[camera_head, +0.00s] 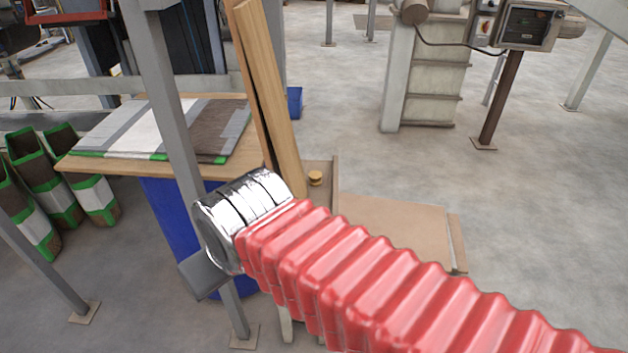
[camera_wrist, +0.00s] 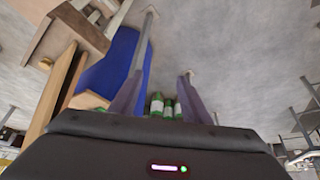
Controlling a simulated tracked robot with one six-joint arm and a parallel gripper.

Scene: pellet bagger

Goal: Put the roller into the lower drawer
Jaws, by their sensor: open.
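My gripper (camera_wrist: 162,80) shows in the wrist view as two purple-grey fingers, apart, with nothing between them. In the head view my red-sleeved arm hides most of the gripper area. I cannot make out the roller in either view. A low wooden unit with a round brass-coloured knob (camera_head: 315,178) stands beyond my wrist. What looks like a pulled-out drawer (camera_head: 395,218) extends right from it, partly behind my arm; I cannot tell whether it is the lower one. The unit also shows at the top left of the wrist view, with its knob (camera_wrist: 46,63).
A wooden table (camera_head: 85,165) with flat bags (camera_head: 170,128) is at the left. Wooden planks (camera_head: 265,90) stand upright at its right end. A blue bin (camera_head: 170,215) is under it. Green-and-white bags (camera_head: 65,200) stand on the floor at far left.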

